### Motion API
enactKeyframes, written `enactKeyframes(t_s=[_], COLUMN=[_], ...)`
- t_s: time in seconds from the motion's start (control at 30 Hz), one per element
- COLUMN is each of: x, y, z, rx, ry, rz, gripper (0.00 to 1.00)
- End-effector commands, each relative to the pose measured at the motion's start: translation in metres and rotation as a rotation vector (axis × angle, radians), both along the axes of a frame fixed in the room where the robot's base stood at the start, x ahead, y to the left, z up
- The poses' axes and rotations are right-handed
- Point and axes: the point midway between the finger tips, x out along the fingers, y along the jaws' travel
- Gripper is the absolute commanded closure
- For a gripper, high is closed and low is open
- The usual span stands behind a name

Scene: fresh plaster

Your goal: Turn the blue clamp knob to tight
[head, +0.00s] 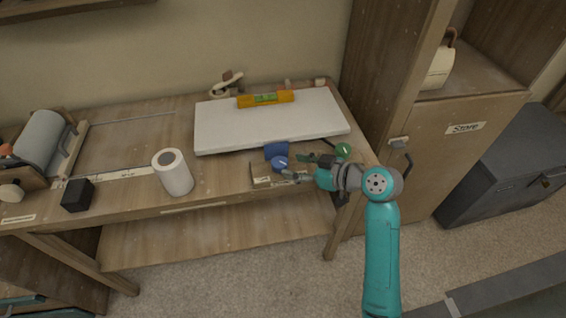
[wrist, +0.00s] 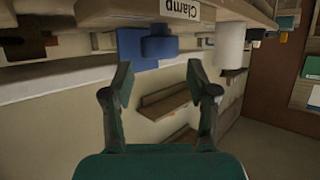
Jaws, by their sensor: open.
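The blue clamp knob (head: 280,163) is at the front of the bench, just in front of a blue clamp body (head: 276,149). My gripper (head: 296,170) is at the bench's front edge, close to the knob. In the wrist view my gripper (wrist: 158,78) is open, with nothing between its fingers. The knob lines up with the gap, but its contact with the fingertips cannot be told. Any tight mark is too small to read.
A white board (head: 225,125) with an orange level (head: 265,99) lies behind the clamp. A white cylinder (head: 173,175) and black block (head: 77,195) stand left. A cabinet (head: 440,165) bounds the right.

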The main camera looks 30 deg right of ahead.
Motion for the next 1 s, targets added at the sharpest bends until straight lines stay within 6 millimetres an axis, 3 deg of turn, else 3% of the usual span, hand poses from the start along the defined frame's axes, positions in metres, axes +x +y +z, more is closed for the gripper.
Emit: enactKeyframes(t_s=[0.3, 0.7, 0.9, 1.0], x=[0.034, 0.04, 0.04, 0.04], y=[0.019, 0.022, 0.022, 0.022], z=[-0.016, -0.018, -0.018, -0.018], rx=[0.002, 0.0, 0.0, 0.0], ry=[0.0, -0.001, -0.001, 0.0], rz=[0.001, -0.001, -0.001, -0.001], gripper=[0.41, 0.41, 0.86, 0.86])
